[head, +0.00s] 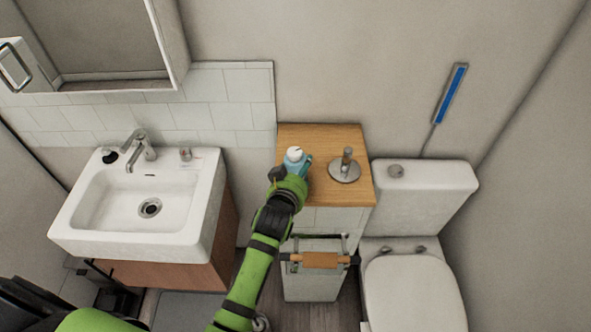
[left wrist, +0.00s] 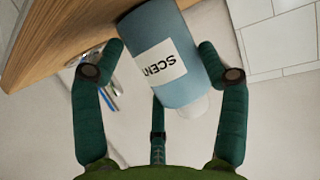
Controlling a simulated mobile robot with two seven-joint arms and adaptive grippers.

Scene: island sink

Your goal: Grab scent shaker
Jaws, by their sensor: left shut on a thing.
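The scent shaker (head: 294,159) is a blue bottle with a white top, at the left side of the wooden cabinet top. In the left wrist view it is a blue cylinder (left wrist: 189,88) with a white label reading "SCENT". My left gripper (head: 288,175) reaches it from the front and is shut on it. In the left wrist view the gripper's fingers (left wrist: 168,64) lie on either side of the bottle. Whether the bottle's base touches the cabinet top is hidden. My right gripper is in neither view.
A metal stand (head: 345,171) with a round base is right of the shaker on the wooden cabinet top (head: 318,136). The sink (head: 100,213) is at left, the toilet (head: 413,291) at right. A roll holder (head: 320,260) sits on the cabinet front.

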